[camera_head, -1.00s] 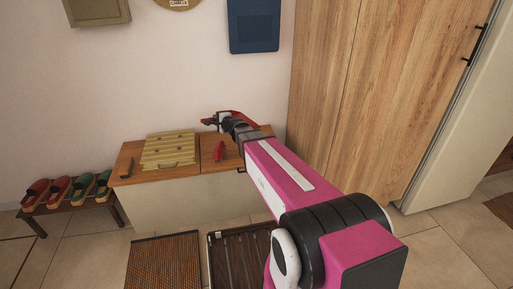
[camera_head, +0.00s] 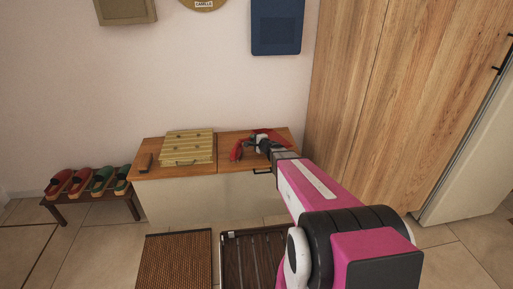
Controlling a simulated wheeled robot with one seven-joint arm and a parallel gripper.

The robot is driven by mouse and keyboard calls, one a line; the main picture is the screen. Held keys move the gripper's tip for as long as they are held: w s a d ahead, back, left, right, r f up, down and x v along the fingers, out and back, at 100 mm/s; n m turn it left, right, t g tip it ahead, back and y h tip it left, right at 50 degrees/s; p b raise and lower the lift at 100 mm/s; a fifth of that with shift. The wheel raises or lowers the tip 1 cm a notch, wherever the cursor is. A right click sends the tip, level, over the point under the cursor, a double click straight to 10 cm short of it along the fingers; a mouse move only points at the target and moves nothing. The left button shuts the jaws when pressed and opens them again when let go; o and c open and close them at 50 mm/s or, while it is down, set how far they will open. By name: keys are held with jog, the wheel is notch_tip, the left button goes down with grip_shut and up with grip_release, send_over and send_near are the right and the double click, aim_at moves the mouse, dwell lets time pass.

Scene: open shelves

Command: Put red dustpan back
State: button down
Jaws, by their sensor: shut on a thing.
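My gripper (camera_head: 262,143) is low over the right part of the wooden bench top (camera_head: 228,142). It is shut on a red thing, most likely the red dustpan (camera_head: 268,132), whose edge shows behind and beside the fingers. The fingers and arm hide much of it. I cannot tell whether it touches the bench top. Another small red object (camera_head: 236,151) stands on the bench just left of my gripper, very close to the held thing.
A slatted yellowish wooden box (camera_head: 188,147) and a small brown object (camera_head: 145,161) sit on the bench's left part. A tall wooden cabinet (camera_head: 400,100) rises at right. A slipper rack (camera_head: 92,199) stands left; a mat (camera_head: 174,262) and a slatted tray (camera_head: 228,262) lie in front.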

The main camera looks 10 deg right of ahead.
jog(key=f, duration=0.2)
jog(key=d+f, duration=0.1)
jog(key=f, duration=0.1)
jog(key=shift+w+d+f, duration=0.15)
jog(key=shift+f, duration=0.25)
jog(key=c, duration=1)
grip_release()
jog(key=shift+o, duration=0.2)
jog(key=shift+r, duration=0.1)
